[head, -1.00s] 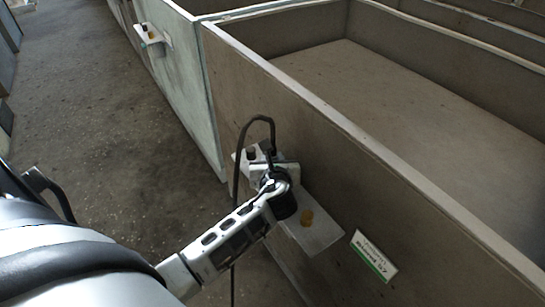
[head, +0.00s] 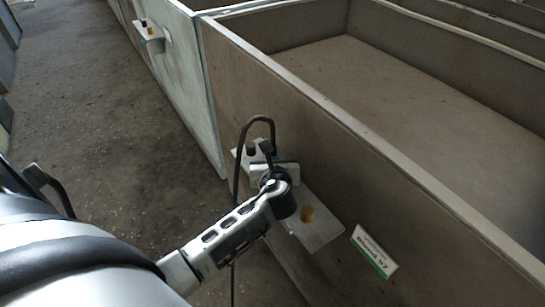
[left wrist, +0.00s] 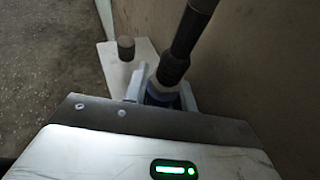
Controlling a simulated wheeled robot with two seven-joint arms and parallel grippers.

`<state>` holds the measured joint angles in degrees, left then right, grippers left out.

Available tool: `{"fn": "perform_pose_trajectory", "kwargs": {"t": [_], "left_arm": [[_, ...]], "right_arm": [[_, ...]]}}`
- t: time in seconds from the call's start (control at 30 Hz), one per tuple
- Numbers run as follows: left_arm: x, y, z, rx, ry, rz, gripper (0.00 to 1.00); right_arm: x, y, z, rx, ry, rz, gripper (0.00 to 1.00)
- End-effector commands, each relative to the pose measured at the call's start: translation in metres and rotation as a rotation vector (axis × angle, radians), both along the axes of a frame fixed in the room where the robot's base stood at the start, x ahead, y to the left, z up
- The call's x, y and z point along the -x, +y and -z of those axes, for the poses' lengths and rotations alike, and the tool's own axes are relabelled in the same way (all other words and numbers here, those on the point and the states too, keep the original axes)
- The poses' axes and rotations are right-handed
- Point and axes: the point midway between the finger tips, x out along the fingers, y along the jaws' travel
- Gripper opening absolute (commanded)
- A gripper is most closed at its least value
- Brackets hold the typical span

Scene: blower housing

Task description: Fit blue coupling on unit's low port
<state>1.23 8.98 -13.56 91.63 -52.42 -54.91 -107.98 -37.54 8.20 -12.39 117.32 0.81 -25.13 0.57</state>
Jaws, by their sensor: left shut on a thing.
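My left gripper (head: 272,170) is in the middle of the head view, over the pale shelf on the pen's outer wall. In the left wrist view, my left gripper (left wrist: 160,90) is shut around a blue collar at the foot of a dark hose end, which I take as the blue coupling (left wrist: 161,92). The hose (head: 258,118) arches above the gripper and hangs down behind it.
The wall of the grey pen (head: 345,165) stands close behind the shelf. A white and green label (head: 374,252) is fixed to it at the right. Another small shelf (head: 148,33) with stubs is farther off. Open floor (head: 110,120) lies to the left.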

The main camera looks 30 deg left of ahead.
Motion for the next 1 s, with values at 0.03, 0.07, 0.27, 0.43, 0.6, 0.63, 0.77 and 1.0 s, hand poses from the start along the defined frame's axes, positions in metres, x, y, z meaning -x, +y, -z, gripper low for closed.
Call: {"fn": "perform_pose_trajectory", "kwargs": {"t": [0.03, 0.07, 0.27, 0.43, 0.6, 0.63, 0.77, 1.0], "left_arm": [[0.0, 0.0, 0.001, -0.001, -0.002, 0.001, 0.0], [0.0, 0.0, 0.002, -0.001, -0.002, 0.001, 0.0], [0.0, 0.0, 0.007, -0.001, -0.001, 0.0, 0.0], [0.0, 0.0, 0.011, -0.001, -0.002, 0.0, 0.0], [0.0, 0.0, 0.015, 0.0, -0.002, 0.0, 0.0], [-0.001, 0.0, 0.014, -0.001, -0.003, 0.0, 0.32], [0.0, 0.0, 0.014, 0.0, -0.002, 0.0, 0.52], [0.0, 0.0, 0.015, 0.0, 0.001, -0.001, 0.52]], "right_arm": [[0.0, 0.0, 0.001, 0.001, 0.0, -0.001, 0.36], [0.0, 0.0, 0.001, 0.001, 0.0, -0.001, 0.36], [0.001, -0.001, 0.004, 0.005, 0.002, -0.004, 0.36], [0.004, -0.002, 0.007, 0.008, 0.007, -0.007, 0.36], [0.006, -0.002, 0.009, 0.008, 0.01, -0.008, 0.36], [0.006, -0.002, 0.009, 0.008, 0.011, -0.008, 0.36], [0.006, -0.002, 0.009, 0.008, 0.01, -0.008, 0.36], [0.005, -0.001, 0.008, 0.006, 0.009, -0.007, 0.36]]}}
